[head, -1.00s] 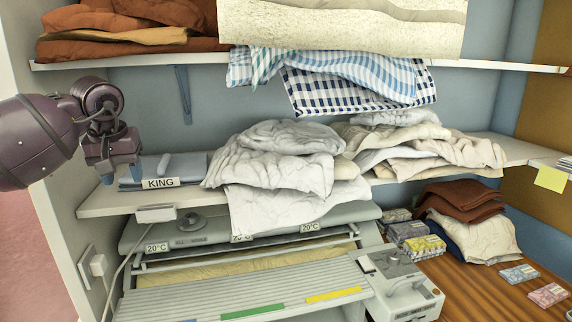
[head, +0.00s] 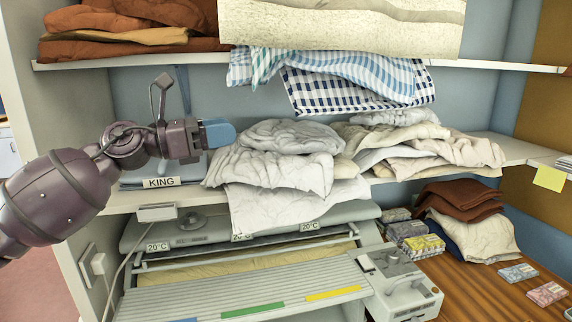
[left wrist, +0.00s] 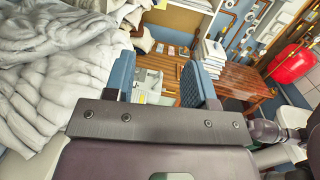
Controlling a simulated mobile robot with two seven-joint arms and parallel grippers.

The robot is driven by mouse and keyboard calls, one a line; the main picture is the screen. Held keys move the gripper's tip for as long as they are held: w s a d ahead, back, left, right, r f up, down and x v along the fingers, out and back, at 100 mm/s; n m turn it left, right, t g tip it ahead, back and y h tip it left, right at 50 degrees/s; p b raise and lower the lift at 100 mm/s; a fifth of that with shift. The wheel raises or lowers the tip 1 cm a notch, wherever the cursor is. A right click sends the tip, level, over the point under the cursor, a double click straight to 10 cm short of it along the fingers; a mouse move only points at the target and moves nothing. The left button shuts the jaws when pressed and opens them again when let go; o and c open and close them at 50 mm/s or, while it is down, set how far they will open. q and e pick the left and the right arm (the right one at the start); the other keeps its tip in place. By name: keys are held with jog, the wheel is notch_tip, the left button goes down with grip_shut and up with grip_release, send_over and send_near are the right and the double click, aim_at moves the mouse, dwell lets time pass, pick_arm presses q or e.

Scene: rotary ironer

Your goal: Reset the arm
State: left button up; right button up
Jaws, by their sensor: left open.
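My left gripper (head: 217,133) comes in from the left in the head view, its blue fingertips pointing right, in front of the middle shelf. It appears beside the left edge of the white crumpled linens (head: 285,160); I cannot tell whether it touches them. In the left wrist view the left gripper (left wrist: 163,80) has its two blue fingers apart with nothing between them. The linens (left wrist: 50,70) fill the left of that view. My right gripper does not show clearly in either view.
The middle shelf (head: 110,203) with a KING label (head: 160,182) lies below my left arm. The rotary ironer (head: 250,285) stands under it. Checked cloths (head: 355,90) hang from the upper shelf (head: 130,61). A wooden table (head: 470,285) holds small packets at right.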

pick_arm(q)
jog(key=s+a+f+m+t+y, duration=0.1)
jog(key=a+f+m+t+y, duration=0.25)
jog(key=f+m, duration=0.65)
jog(key=s+a+f+m+t+y, duration=0.1)
jog(key=a+f+m+t+y, duration=0.3)
jog(key=f+m, duration=0.65)
jog(key=s+a+f+m+t+y, duration=0.15)
jog(key=f+m+t+y, duration=0.45)
jog(key=m, duration=0.8)
jog(key=s+a+f+n+g+y, duration=0.1)
jog(key=s+a+f+n+g, duration=0.1)
jog(key=s+f, duration=0.7)
jog(key=s+a+f+n+g+y, duration=0.2)
jog(key=s+f+n, duration=0.3)
jog(key=s+f, duration=0.4)
jog(key=s+a+f+n+g+y, duration=0.1)
jog(key=s+f+n+g, duration=0.3)
jog(key=s+f, duration=0.5)
jog(key=shift+s+a+f, duration=0.15)
jog(key=shift+a+f, duration=0.6)
jog(key=shift+a, duration=0.05)
jog(key=shift+g, duration=0.25)
